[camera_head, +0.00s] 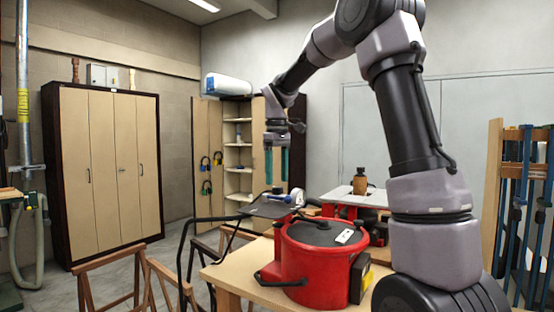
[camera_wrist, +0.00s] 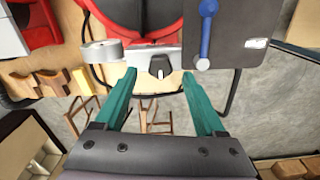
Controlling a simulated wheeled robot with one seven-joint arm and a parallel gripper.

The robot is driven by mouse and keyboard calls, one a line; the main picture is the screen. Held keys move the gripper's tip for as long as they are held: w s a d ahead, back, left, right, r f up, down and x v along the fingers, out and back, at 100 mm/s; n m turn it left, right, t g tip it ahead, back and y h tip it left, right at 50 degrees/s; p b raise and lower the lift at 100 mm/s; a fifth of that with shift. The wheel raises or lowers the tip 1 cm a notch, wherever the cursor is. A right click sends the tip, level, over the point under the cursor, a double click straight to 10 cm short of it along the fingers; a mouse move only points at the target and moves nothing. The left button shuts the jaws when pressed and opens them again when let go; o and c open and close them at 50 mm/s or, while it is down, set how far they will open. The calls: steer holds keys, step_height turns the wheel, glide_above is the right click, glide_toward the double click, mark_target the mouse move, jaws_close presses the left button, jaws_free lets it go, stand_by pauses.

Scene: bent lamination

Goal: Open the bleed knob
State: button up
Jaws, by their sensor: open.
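A small black knob (camera_wrist: 159,66) sits on a grey metal block in the wrist view, with its grip pointing roughly up and down in the picture. I take it for the bleed knob. My gripper (camera_wrist: 159,77) has two teal fingers, spread apart with nothing between them. Their tips lie left and right of the knob in the picture; how far above it they are I cannot tell. In the head view my gripper (camera_head: 276,163) points down above the dark plate (camera_head: 262,209), and the knob is too small there to make out for certain.
A blue-handled lever (camera_wrist: 207,35) stands right of the knob, close to the right finger. A round grey fitting (camera_wrist: 102,51) is on its left. A red pot-like vessel (camera_head: 315,262) with a black lid sits on the wooden table (camera_head: 233,274). Wooden trestles (camera_head: 110,272) stand left.

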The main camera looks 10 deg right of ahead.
mark_target(277, 187)
step_height(277, 187, up, 8)
steer(key=shift+s+r, duration=0.1)
stand_by(0.5)
